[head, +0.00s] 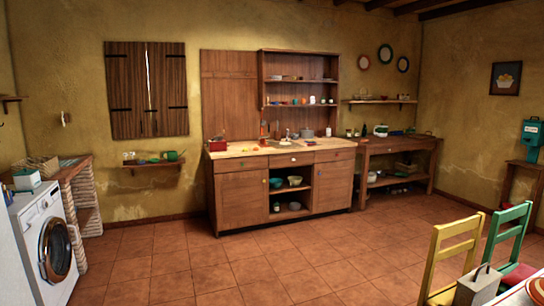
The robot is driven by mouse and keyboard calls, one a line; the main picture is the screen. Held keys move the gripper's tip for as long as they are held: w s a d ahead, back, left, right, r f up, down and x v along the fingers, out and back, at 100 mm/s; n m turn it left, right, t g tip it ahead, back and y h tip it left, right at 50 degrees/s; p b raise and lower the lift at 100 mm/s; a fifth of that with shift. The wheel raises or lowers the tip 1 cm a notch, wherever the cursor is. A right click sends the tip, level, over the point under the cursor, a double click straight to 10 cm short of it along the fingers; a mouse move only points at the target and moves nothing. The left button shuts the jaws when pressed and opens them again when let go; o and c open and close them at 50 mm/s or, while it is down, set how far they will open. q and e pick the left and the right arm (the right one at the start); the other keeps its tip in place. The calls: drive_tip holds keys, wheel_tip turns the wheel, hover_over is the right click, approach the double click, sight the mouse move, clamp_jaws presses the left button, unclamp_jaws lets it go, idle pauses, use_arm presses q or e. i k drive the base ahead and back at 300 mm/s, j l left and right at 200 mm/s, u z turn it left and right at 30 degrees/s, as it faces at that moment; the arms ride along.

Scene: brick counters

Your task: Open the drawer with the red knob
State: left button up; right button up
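A wooden kitchen counter (230,195) stands against the back wall. Its top row holds a left drawer (240,165), a middle drawer (291,160) and a right drawer (334,155), and all look shut. The middle drawer has a pale knob. The knobs are too small at this distance to make out a red one. Neither of my grippers is in view.
A washing machine (45,248) is at the left. A yellow chair (453,250) and a green chair (508,237) stand by a table at the front right. The tiled floor (250,268) before the counter is clear.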

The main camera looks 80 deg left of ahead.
sight(321, 155)
drive_tip(key=j+u, duration=0.15)
drive_tip(key=u, duration=2.2)
drive_tip(key=i+l+u, duration=0.1)
drive_tip(key=i+u, duration=0.3)
drive_tip(key=i, duration=1.35)
drive_tip(key=i+l+z, duration=0.25)
drive_tip(key=i, duration=0.5)
drive_tip(key=i+j+z, duration=0.1)
drive_tip(key=i+z, duration=0.15)
drive_tip(key=i, duration=0.5)
drive_tip(key=i+j+z, duration=0.25)
drive_tip(key=i, duration=0.5)
drive_tip(key=i+l+z, duration=0.2)
drive_tip(key=i, duration=0.6)
drive_tip(key=i+j+z, duration=0.2)
drive_tip(key=i, duration=0.55)
drive_tip(key=i+j+z, duration=0.2)
drive_tip(key=i, duration=0.6)
drive_tip(key=l, duration=0.1)
